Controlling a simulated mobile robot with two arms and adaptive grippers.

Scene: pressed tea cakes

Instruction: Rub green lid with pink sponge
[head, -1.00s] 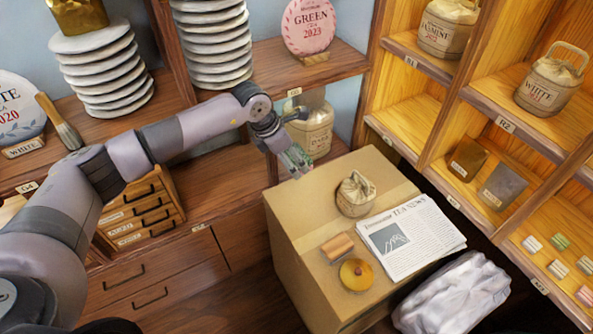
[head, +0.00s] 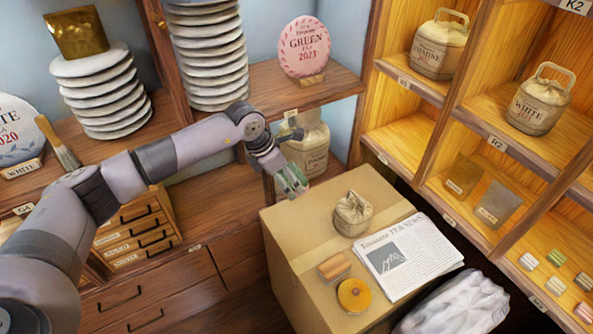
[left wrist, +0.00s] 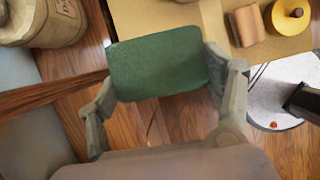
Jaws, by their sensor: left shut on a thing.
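My left gripper (head: 292,181) is shut on a green block (left wrist: 160,62) with a grainy, sponge-like face and rounded corners. The fingers press its two ends. It is held in the air by the far left corner of the cardboard box (head: 290,235). A pinkish-tan block (head: 334,267), perhaps a sponge, lies on the box top; it also shows in the left wrist view (left wrist: 250,25). Right by it, touching or nearly, lies a round yellow lid (head: 354,295) with a darker knob. The only lid I see is yellow.
A small cloth bundle (head: 352,214) and a newspaper (head: 408,256) also sit on the box. A larger tea bag (head: 307,150) stands behind my gripper. Wooden shelves (head: 480,139) rise at the right. A crumpled white bag (head: 455,305) lies beside the box.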

